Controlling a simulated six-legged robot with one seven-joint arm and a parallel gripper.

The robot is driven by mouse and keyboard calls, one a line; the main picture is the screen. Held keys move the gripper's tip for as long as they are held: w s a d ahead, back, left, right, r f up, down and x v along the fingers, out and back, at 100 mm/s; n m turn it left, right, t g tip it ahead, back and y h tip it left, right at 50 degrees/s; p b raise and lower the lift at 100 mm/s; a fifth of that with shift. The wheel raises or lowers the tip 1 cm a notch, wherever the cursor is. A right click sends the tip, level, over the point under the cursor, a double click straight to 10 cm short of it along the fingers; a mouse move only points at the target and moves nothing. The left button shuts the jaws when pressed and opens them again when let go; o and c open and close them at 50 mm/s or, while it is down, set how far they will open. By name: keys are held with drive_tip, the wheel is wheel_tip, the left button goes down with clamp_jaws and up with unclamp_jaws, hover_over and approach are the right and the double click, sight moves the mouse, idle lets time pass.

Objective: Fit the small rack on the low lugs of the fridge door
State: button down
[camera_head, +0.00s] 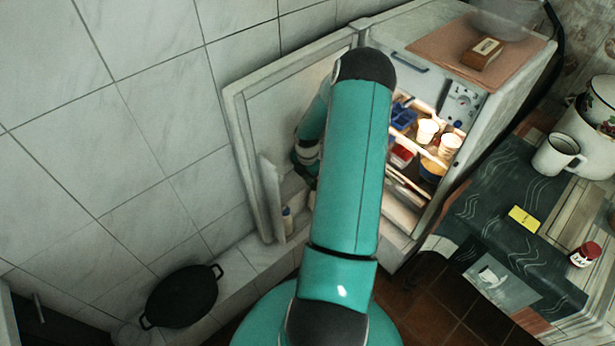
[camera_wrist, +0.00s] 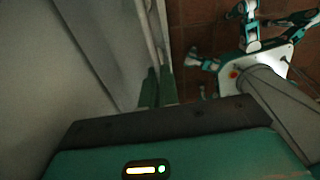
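The fridge door (camera_head: 285,105) stands open left of the fridge body in the head view, its inner side partly hidden by my arm. I cannot tell whether this panel is the small rack. The low lugs cannot be made out. My gripper is mostly hidden behind my arm near the door. In the wrist view two dark green strips, apparently my gripper's fingertips (camera_wrist: 158,87), show beside a pale surface; their opening and any held thing are unclear.
The open fridge (camera_head: 425,150) holds cups and tubs on its shelves. A black pan (camera_head: 182,297) lies on the ledge at lower left. A counter at right carries a white mug (camera_head: 558,154), a yellow packet (camera_head: 524,218) and a red-labelled jar (camera_head: 585,254).

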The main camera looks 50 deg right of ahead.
drive_tip(key=c, duration=1.6)
unclamp_jaws()
wheel_tip(320, 180, up, 14)
drive_tip(key=shift+f, duration=0.1)
drive_tip(key=shift+s, duration=0.1)
